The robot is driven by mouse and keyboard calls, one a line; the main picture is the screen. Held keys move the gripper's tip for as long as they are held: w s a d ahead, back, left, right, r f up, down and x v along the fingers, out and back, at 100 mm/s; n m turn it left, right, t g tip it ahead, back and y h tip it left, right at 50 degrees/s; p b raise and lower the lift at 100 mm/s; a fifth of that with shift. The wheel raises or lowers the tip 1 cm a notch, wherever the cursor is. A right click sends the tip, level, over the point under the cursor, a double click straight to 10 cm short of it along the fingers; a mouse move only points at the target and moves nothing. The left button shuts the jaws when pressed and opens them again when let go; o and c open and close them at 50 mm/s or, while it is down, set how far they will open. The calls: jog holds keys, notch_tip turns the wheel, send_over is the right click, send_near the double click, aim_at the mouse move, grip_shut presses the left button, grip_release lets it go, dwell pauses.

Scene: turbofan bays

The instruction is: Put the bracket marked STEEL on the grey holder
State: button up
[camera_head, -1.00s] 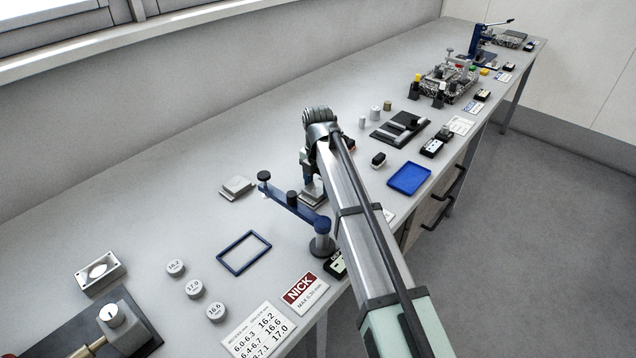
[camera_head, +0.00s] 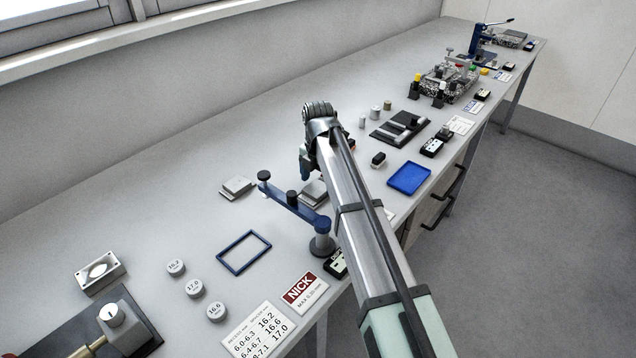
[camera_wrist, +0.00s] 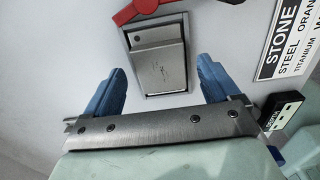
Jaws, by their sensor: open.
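My gripper (camera_wrist: 161,70) is open and empty, its two blue fingers spread wide. Ahead of them in the wrist view is a grey metal piece (camera_wrist: 160,72) on a grey base. It has a dark dot at one corner and faint marks that I cannot read as STEEL. In the head view my gripper (camera_head: 305,166) is partly hidden by my arm and sits just above and behind a grey block (camera_head: 312,191). A similar grey block on a flat base (camera_head: 237,186) lies to the left. I cannot tell which is the grey holder.
A blue swing-arm fixture (camera_head: 292,206) with dark knobs stands close in front of the blocks. A blue frame (camera_head: 244,253) and blue tray (camera_head: 409,178) lie nearby.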

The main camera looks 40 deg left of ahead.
aim_at(318, 187)
notch_tip(318, 187, up, 11)
dwell(0.4)
